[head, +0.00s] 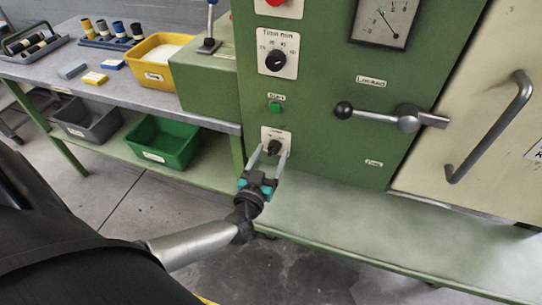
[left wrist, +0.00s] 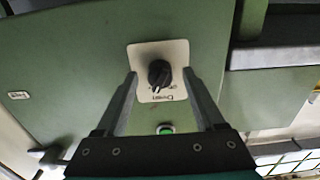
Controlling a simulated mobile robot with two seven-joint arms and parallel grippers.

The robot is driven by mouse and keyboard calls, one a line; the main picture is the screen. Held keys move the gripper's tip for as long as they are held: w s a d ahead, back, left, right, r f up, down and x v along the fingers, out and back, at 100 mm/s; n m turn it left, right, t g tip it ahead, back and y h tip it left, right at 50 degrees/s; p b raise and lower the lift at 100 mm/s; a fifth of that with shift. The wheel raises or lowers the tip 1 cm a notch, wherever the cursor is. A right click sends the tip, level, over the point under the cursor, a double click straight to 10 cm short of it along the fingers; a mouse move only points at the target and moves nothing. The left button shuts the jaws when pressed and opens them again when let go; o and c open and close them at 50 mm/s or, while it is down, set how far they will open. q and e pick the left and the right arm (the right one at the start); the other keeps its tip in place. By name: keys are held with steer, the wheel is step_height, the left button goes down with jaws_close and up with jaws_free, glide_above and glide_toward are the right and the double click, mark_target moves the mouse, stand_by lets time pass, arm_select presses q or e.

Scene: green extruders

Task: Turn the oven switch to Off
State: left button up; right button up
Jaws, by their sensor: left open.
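The oven switch (head: 274,147) is a small black knob on a white label plate, low on the green machine front. It also shows in the left wrist view as a black knob (left wrist: 159,73) on its pale plate, turned upside down in that picture. My left gripper (head: 270,160) is open, its two grey fingers pointing at the plate, one on each side of the knob. In the left wrist view the fingertips (left wrist: 160,74) stand apart from the knob with gaps on both sides. Whether the fingertips touch the panel, I cannot tell. My right gripper is not in view.
Above the switch are a green Start button (head: 274,107) and a time dial (head: 276,60). A lever handle (head: 390,116) sticks out to the right, beside the cream door's handle (head: 488,128). A yellow bin (head: 152,74) stands on the left bench; a green bin (head: 160,146) is below.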

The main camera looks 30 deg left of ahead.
arm_select(q)
steer(key=shift+w, duration=0.25)
jaws_close()
stand_by(0.5)
